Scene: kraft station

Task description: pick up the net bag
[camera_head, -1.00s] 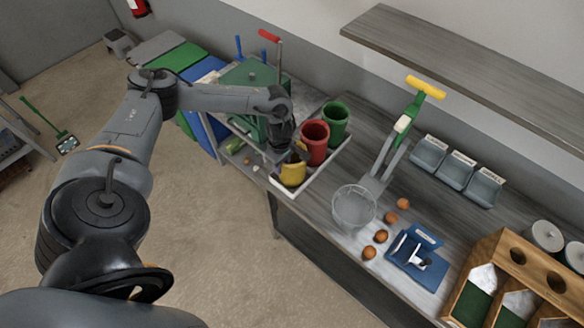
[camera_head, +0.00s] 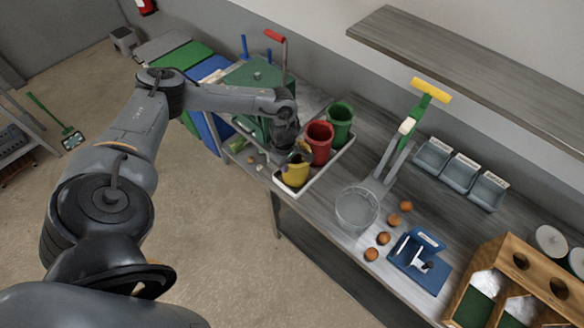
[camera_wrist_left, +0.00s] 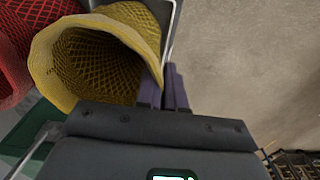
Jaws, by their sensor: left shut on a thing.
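A yellow net bag (camera_head: 294,176) stands open-topped in a white-rimmed tray (camera_head: 318,181) near the table's front edge. In the left wrist view, the yellow net bag (camera_wrist_left: 88,62) shows its round mouth and mesh inside. My left gripper (camera_head: 299,155) is at the bag's rim, pointing down. In the left wrist view, the left gripper's two purple fingers (camera_wrist_left: 163,88) are close together at the bag's right edge, shut on it. The held part is mostly hidden. A red net bag (camera_head: 319,142) and a green one (camera_head: 339,125) stand behind it. My right gripper is not in view.
A wire basket (camera_head: 357,209), several orange-brown balls (camera_head: 384,239) and a blue stand (camera_head: 419,262) are to the right. A green box (camera_head: 254,86) stands behind my left forearm. A shelf (camera_head: 470,70) overhangs the back. Open floor lies in front.

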